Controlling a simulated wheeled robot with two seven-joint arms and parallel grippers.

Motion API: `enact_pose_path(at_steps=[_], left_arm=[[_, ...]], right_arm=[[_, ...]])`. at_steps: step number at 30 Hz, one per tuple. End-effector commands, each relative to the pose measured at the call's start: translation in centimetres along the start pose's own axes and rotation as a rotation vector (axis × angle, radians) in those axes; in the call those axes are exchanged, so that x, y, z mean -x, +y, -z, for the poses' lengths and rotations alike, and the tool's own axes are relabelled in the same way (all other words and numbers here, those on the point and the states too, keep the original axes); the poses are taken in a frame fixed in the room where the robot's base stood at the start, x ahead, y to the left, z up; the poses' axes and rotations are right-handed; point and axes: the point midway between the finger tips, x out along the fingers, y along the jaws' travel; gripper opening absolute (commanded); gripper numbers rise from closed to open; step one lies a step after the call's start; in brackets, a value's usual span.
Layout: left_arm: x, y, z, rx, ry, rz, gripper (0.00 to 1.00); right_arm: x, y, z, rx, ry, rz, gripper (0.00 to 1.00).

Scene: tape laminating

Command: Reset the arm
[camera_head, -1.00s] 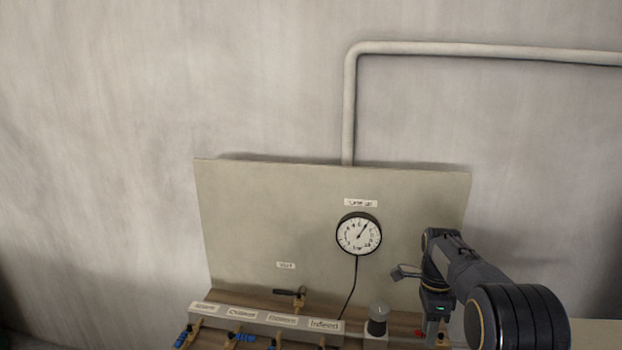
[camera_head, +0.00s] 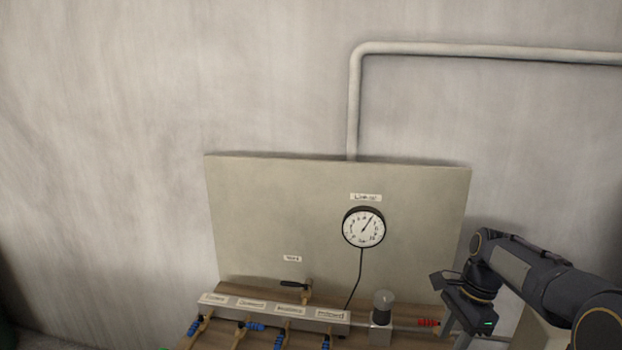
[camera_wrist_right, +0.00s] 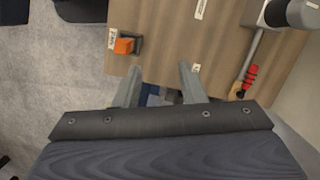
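My right arm (camera_head: 545,280) reaches in from the right in the head view, with its wrist beside the right end of the bench. The fingers of my right gripper (camera_wrist_right: 160,80) show in the right wrist view. They are apart with nothing between them, over the edge of the wooden bench (camera_wrist_right: 165,40). My left gripper is not in view.
A panel (camera_head: 290,220) with a round gauge (camera_head: 363,227) stands behind the bench. Several blue-handled valves (camera_head: 254,327) sit along a labelled manifold (camera_head: 275,308). A red handle (camera_head: 428,322) lies near my right wrist; it shows in the right wrist view (camera_wrist_right: 250,77). An orange block (camera_wrist_right: 124,46) sits at the bench edge.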

Motion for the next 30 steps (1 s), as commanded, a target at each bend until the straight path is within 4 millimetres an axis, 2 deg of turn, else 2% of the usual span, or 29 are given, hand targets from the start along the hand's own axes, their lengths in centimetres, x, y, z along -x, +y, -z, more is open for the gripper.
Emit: enact_pose_path(at_steps=[5,10,14,18,21,24,30], left_arm=[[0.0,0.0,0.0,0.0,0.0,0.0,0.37],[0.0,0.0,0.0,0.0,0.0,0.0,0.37],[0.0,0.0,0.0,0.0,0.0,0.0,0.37],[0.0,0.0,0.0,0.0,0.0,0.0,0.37],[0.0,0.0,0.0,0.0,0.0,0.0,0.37],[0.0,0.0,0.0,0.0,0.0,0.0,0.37],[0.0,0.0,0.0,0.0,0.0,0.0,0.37]], right_arm=[[2.4,5.2,-1.4,0.229,-0.059,0.124,0.37],[3.6,12.0,-4.4,0.567,-0.047,0.29,0.37],[3.0,17.1,-7.0,0.835,0.033,0.404,0.37],[1.1,21.5,-9.2,1.082,0.157,0.479,0.37],[-0.5,23.4,-10.2,1.208,0.237,0.502,0.37],[-1.6,24.5,-10.7,1.285,0.291,0.509,0.37],[-2.0,24.9,-10.9,1.32,0.316,0.511,0.37]])
